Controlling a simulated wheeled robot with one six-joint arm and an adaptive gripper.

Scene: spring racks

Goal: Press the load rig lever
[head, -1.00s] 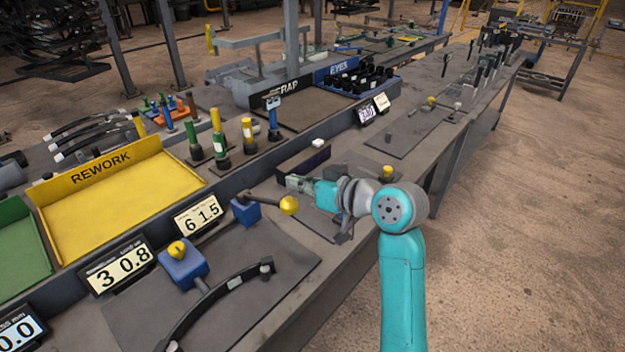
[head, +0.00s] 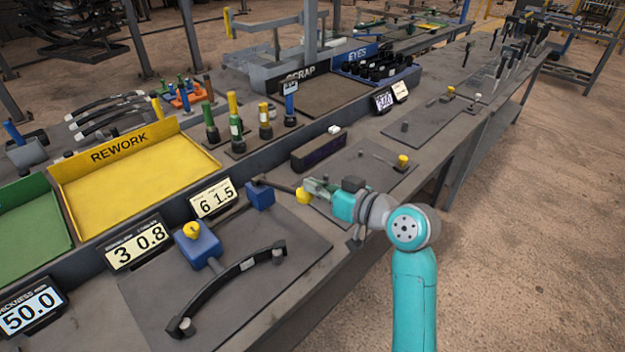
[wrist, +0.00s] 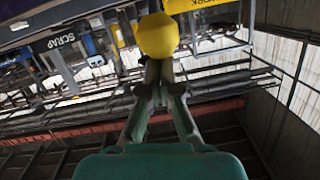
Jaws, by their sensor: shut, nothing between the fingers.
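The lever is a dark bar with a yellow ball knob (head: 303,196). It runs from a blue block (head: 260,195) beside the display reading 6 1.5. My gripper (head: 313,185) is shut and empty, with its fingertips right at the knob in the head view. In the wrist view the yellow knob (wrist: 158,36) lies just beyond the closed fingertips (wrist: 160,66) and overlaps them. Whether they touch cannot be told. A curved black leaf spring (head: 232,285) lies on the dark mat near a second blue block with a yellow knob (head: 192,230).
Displays reading 3 0.8 (head: 136,244) and 50.0 (head: 32,309) stand along the bench rail. A yellow REWORK tray (head: 140,170) is behind them. Green and yellow posts and a dark box (head: 318,153) stand beyond the lever. The mat between lever and spring is clear.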

